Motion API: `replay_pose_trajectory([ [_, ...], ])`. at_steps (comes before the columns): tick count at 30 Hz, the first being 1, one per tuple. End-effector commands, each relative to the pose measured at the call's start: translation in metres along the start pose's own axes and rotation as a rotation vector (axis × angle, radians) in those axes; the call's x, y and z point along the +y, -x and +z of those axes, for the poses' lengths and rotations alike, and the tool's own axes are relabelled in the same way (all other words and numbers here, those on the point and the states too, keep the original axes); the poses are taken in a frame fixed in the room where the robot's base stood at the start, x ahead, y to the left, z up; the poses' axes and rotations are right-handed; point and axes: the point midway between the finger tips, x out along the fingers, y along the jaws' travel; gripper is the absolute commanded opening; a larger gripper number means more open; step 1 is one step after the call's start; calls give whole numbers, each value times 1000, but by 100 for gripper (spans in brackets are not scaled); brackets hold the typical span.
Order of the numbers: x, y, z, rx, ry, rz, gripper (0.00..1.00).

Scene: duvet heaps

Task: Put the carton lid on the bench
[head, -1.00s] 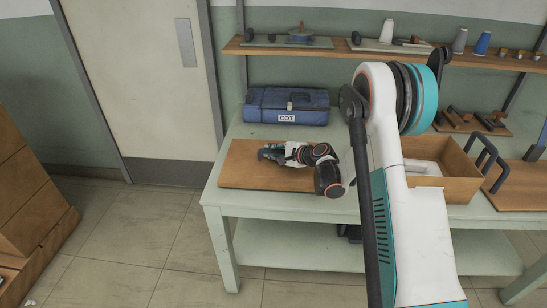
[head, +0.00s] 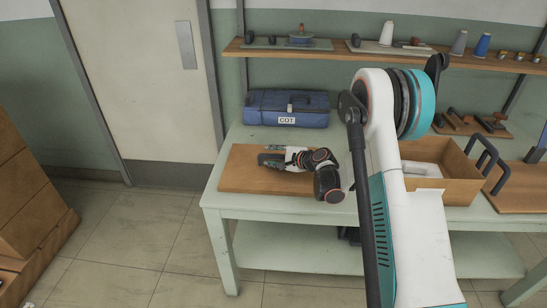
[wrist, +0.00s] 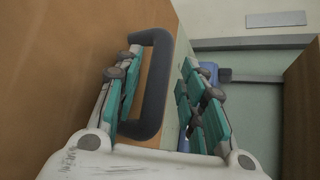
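The carton lid (head: 235,178), a flat brown panel, lies on the left end of the pale green bench (head: 225,203). In the wrist view the lid (wrist: 65,60) fills the left side, with a dark loop handle (wrist: 158,85) standing out from it. My gripper (head: 267,155) is over the lid, its fingers spread. In the wrist view my gripper (wrist: 160,105) is open around the handle bar, with one finger on each side and a gap on the right. The handle is mostly hidden by my gripper in the head view.
An open brown carton (head: 455,190) stands to the right, partly behind my arm. A brown board (head: 520,197) with a dark handle (head: 487,158) lies further right. A shelf (head: 350,52) with small items runs above.

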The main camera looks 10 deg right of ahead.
Motion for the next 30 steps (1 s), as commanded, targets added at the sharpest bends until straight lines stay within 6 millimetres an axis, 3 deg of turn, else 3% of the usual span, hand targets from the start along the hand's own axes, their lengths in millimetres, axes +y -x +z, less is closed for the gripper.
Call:
replay_pose_trajectory([
  [12,-3,78,1,2,-2,-1,37],
  [18,-2,108,0,2,-1,-1,37],
  [30,0,120,0,0,0,0,37],
])
